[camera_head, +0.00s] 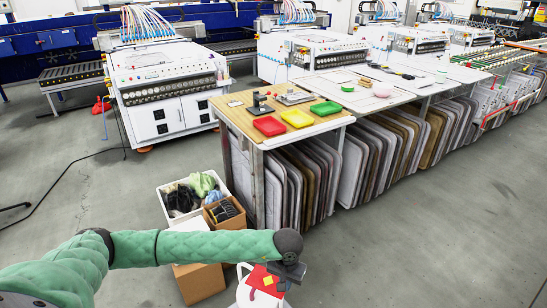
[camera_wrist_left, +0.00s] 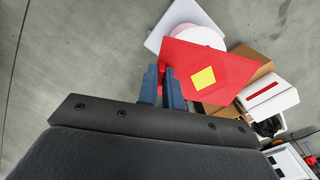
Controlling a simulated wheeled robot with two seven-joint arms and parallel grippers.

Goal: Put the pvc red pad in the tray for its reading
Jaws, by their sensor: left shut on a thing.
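My left gripper (camera_head: 278,277) is shut on a red pad (camera_head: 257,281) with a yellow square on its face. The pad is held in the air beyond the near end of the work table. In the left wrist view, the blue fingers (camera_wrist_left: 164,86) meet the corner of the red pad (camera_wrist_left: 218,62). On the wooden tabletop stand a red tray (camera_head: 269,126), a yellow tray (camera_head: 297,117) and a green tray (camera_head: 325,108); all look empty. My right gripper is out of view.
A dark gauge stand (camera_head: 260,105) and a metal device (camera_head: 294,96) stand behind the trays. A white bin (camera_head: 171,209) with cloths and cardboard boxes (camera_head: 200,283) are on the floor left of the table. Grey floor at the right is clear.

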